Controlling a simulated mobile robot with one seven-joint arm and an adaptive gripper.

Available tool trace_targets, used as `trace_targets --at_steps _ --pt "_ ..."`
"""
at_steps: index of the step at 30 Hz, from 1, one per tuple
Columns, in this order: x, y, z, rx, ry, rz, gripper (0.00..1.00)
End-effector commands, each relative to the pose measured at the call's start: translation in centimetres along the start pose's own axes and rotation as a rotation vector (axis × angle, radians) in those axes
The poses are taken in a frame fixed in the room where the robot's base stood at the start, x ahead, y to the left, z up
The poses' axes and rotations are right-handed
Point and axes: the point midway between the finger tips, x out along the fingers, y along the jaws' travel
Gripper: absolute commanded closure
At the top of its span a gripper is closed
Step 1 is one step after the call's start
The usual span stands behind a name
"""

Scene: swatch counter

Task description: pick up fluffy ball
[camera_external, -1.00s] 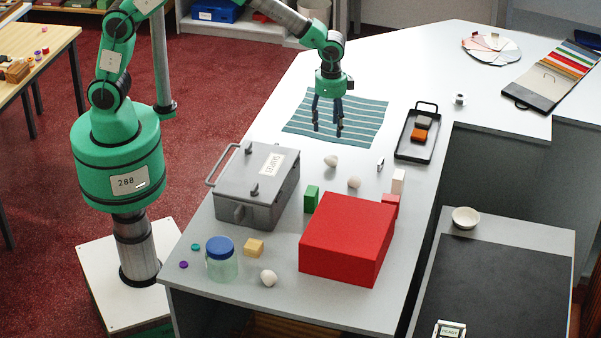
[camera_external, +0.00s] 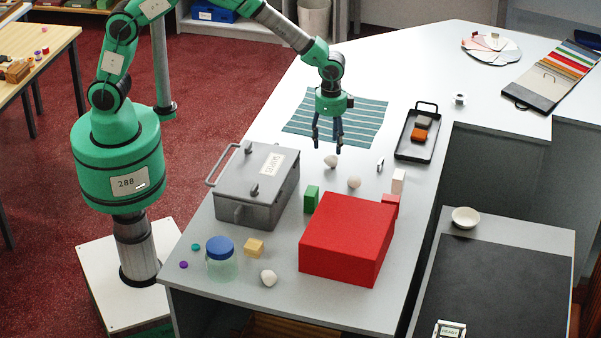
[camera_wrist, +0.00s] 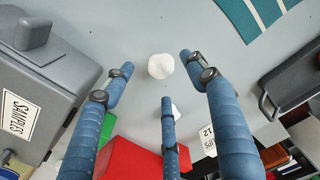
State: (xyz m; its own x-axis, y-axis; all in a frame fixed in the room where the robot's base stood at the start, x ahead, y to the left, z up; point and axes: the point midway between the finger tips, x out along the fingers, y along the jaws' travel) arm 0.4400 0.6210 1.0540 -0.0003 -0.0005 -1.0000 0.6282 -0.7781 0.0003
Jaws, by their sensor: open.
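Several small off-white balls lie on the grey counter, and none shows a clear fluffy texture at this size. One ball (camera_external: 331,161) is just below my gripper (camera_external: 327,146). In the wrist view, a white ball (camera_wrist: 160,66) lies between my spread blue fingers, untouched. A second ball (camera_external: 354,182) lies a little nearer the red box; in the wrist view, a pale piece (camera_wrist: 176,112) shows partly behind the lower finger. A third ball (camera_external: 268,277) lies near the counter's front edge. My gripper is open and empty, pointing down above the counter.
A grey samples case (camera_external: 257,185) stands left, a red box (camera_external: 347,237) in front, with a green block (camera_external: 311,198) between. A black tray (camera_external: 408,152) is on the right. A striped cloth (camera_external: 295,122) lies behind. A jar (camera_external: 221,262) stands at front left.

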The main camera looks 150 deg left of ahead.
Motion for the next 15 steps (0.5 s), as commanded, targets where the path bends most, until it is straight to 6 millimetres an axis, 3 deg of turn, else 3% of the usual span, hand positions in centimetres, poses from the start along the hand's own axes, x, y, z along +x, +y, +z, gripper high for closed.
trace_targets --at_steps 6,15 --pt "1.8 0.0 0.0 0.0 0.001 0.0 0.43" --pt "1.9 0.0 0.0 0.0 0.001 0.0 0.43"
